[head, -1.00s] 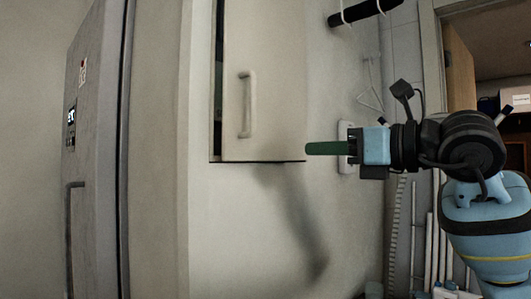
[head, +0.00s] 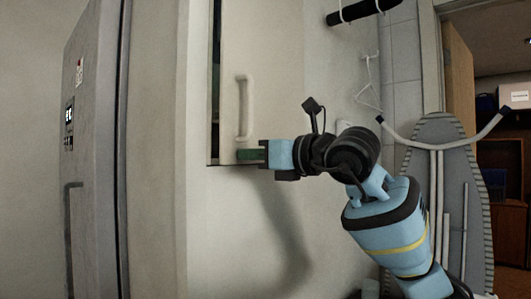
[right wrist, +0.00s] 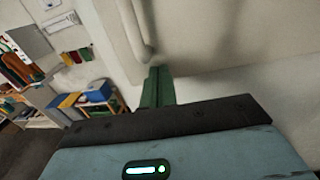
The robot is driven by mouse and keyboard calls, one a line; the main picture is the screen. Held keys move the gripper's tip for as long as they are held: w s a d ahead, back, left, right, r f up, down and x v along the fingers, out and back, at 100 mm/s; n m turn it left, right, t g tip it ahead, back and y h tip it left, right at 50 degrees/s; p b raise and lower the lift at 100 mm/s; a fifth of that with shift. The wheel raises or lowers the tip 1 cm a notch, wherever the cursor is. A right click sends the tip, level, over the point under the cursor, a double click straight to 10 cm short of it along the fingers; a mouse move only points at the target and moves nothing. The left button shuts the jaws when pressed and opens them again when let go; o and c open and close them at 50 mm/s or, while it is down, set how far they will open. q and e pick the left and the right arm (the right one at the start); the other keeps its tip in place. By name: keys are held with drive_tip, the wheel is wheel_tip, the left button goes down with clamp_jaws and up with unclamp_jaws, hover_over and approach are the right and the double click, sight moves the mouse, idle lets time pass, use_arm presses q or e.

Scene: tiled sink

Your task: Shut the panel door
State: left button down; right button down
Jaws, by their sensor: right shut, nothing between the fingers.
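The panel door (head: 280,70) is a cream panel on the wall in the head view, with a vertical bar handle (head: 243,107) near its left side. A dark gap runs along its left edge, so it stands slightly open. My right gripper (head: 248,154) is shut and empty, its green fingers at the door's lower part, just below the handle. I cannot tell whether they touch the door. In the right wrist view the green fingers (right wrist: 157,87) point toward the door (right wrist: 230,35), with the handle (right wrist: 135,28) just beyond and left of them. My left gripper is not in view.
A tall grey appliance (head: 95,150) stands at the left. An ironing board (head: 440,180) and a hanger (head: 368,85) are at the right. A dark rod (head: 363,11) is at the top. The wall below the door is clear.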

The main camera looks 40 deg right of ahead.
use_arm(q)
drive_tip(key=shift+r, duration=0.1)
use_arm(e)
drive_tip(key=shift+w, duration=0.15)
